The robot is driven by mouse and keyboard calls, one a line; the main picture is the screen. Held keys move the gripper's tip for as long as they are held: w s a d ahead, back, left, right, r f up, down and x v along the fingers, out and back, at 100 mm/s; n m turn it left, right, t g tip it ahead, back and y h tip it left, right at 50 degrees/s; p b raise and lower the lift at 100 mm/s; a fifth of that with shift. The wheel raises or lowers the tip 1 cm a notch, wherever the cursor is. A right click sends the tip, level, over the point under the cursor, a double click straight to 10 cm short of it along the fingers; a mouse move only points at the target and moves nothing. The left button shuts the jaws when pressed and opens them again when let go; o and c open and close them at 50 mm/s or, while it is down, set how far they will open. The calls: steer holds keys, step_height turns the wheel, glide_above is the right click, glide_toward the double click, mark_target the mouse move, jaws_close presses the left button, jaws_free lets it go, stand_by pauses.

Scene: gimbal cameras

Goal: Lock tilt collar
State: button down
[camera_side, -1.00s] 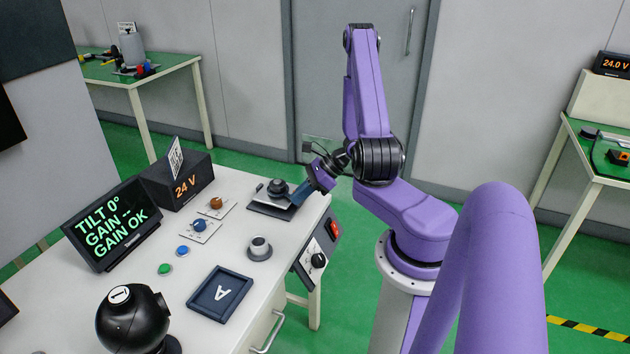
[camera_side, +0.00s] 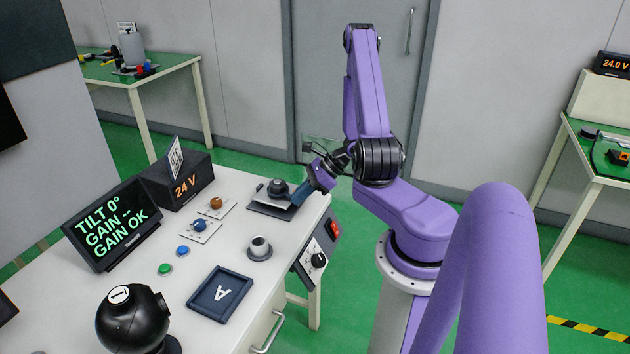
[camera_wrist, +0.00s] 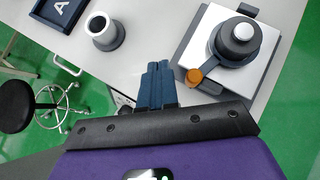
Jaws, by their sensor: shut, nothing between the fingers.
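A dark round collar (camera_wrist: 238,44) with a light cap sits on a silver plate (camera_wrist: 262,72) with a dark base. I take it as the tilt collar. An orange-tipped lever (camera_wrist: 194,77) sticks out from its lower left. In the side view the collar (camera_side: 278,187) stands near the bench's far right corner. My gripper (camera_side: 296,199) is beside it, on its right. In the wrist view my gripper's blue fingers (camera_wrist: 157,68) are together and empty, left of the orange tip and apart from it in the picture. The screen (camera_side: 112,222) reads "TILT 0°", "GAIN -" and "GAIN OK".
A grey cup-like socket (camera_side: 259,248) stands nearer on the bench. A dark tray marked A (camera_side: 207,306), a black ball (camera_side: 125,322), knobs, green and blue buttons and a "24 V" box (camera_side: 192,192) share the bench. A panel with a red switch (camera_side: 334,229) hangs at its edge.

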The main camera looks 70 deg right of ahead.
steer(key=shift+d, duration=0.1)
stand_by(0.3)
steer(key=shift+w+d, duration=0.2)
steer(key=shift+d, duration=0.45)
steer(key=shift+s+d, duration=0.15)
steer(key=shift+s, duration=0.4)
steer(key=s, duration=0.2)
steer(key=shift+s+d, duration=0.3)
steer(key=shift+d, duration=0.05)
steer(key=s+d+r, duration=0.1)
steer(key=s+r, duration=0.5)
steer(key=s, duration=0.1)
steer(key=shift+s+d+r, duration=0.2)
steer(key=shift+d+r, duration=0.15)
steer(key=shift+r, duration=0.05)
